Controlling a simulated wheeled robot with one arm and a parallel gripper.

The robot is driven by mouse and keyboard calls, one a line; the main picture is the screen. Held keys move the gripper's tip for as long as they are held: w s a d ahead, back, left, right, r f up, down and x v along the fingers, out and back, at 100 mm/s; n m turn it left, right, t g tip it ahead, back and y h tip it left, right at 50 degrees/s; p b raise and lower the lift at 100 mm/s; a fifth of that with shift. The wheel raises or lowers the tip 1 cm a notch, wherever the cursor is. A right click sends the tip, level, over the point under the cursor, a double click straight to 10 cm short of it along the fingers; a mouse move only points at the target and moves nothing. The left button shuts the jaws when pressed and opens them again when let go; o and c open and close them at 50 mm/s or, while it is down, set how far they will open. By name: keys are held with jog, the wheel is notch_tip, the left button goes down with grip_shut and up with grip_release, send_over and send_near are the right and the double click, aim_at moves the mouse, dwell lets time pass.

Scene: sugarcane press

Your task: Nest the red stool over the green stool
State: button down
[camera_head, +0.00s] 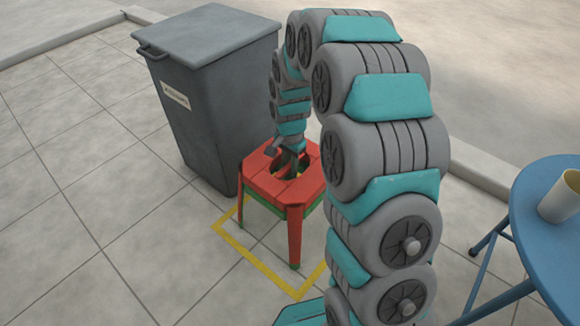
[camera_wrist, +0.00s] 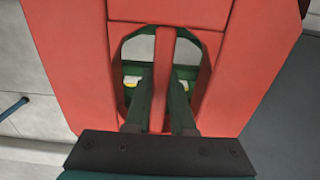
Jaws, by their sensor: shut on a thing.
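The red stool (camera_head: 292,192) stands upright inside the yellow floor outline, seen from above. The green stool (camera_head: 264,204) shows as a green band just below the red seat and as green at the foot of the front leg; the rest of it is hidden under the red stool. My gripper (camera_head: 288,168) reaches down to the red seat's central opening. In the wrist view my gripper (camera_wrist: 162,75) is shut on the bar across the opening of the red stool (camera_wrist: 75,55). Green parts of the green stool (camera_wrist: 150,50) show through the opening. Whether the seats touch, I cannot tell.
A grey lidded bin (camera_head: 205,90) stands close behind and left of the stools. A blue round table (camera_head: 545,215) with a cream cup (camera_head: 562,197) is at the right. A yellow outline (camera_head: 262,268) marks the paving. Open paving lies to the left.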

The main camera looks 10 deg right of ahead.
jog(key=shift+s+f, duration=0.15)
jog(key=shift+f, duration=0.6)
jog(key=shift+s+f, duration=0.2)
jog(key=c, duration=0.7)
grip_release()
jog(key=shift+w+r, duration=0.15)
jog(key=shift+r, duration=0.2)
notch_tip(320, 180, up, 8)
jog(key=shift+w+p, duration=0.15)
jog(key=shift+p, duration=0.3)
jog(key=shift+r, duration=0.4)
jog(key=shift+r, duration=0.2)
notch_tip(320, 180, up, 8)
jog(key=p, duration=0.3)
jog(key=shift+f, duration=0.1)
